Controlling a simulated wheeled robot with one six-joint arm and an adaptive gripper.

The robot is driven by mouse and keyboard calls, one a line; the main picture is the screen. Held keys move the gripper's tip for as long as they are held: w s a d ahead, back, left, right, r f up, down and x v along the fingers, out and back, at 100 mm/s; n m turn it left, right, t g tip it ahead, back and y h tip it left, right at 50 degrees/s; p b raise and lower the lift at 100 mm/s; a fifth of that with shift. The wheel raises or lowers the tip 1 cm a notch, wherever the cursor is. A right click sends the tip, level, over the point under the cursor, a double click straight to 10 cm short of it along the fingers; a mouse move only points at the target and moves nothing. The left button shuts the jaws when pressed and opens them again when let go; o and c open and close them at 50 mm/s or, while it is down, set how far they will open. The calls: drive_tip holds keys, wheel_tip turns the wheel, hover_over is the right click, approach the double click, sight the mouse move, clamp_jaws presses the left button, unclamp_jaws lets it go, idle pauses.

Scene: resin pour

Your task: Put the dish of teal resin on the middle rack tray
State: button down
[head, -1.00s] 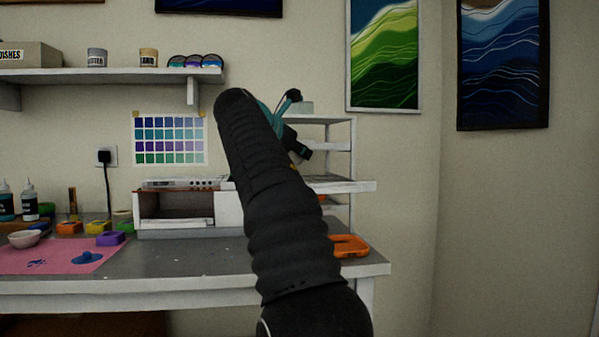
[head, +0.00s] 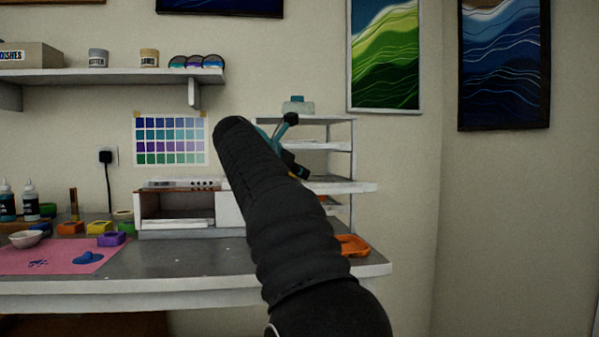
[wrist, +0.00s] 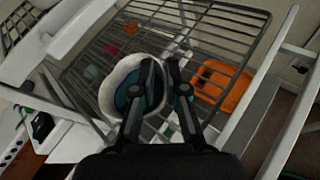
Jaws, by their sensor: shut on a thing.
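The white dish (wrist: 107,95) with dark teal resin (wrist: 124,97) shows in the wrist view, over the bars of a wire rack tray (wrist: 215,38). My gripper (wrist: 163,66) is shut on the dish's right rim. I cannot tell whether the dish touches the bars. In the head view my gripper (head: 293,166) is at the white rack, just above a tray (head: 345,187) that juts out past the rack's posts. My arm hides the dish and the rack's left part there.
A pale teal-lidded jar (head: 298,106) stands on the rack's top. An orange tray (head: 352,245) lies on the bench below and also shows through the bars (wrist: 226,88). A white oven-like box (head: 178,208) stands left of the rack. White rails flank the wire tray.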

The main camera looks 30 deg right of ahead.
drive_tip(key=shift+f, duration=0.1)
drive_tip(key=c, duration=1.2)
unclamp_jaws()
drive_tip(key=v, duration=1.2)
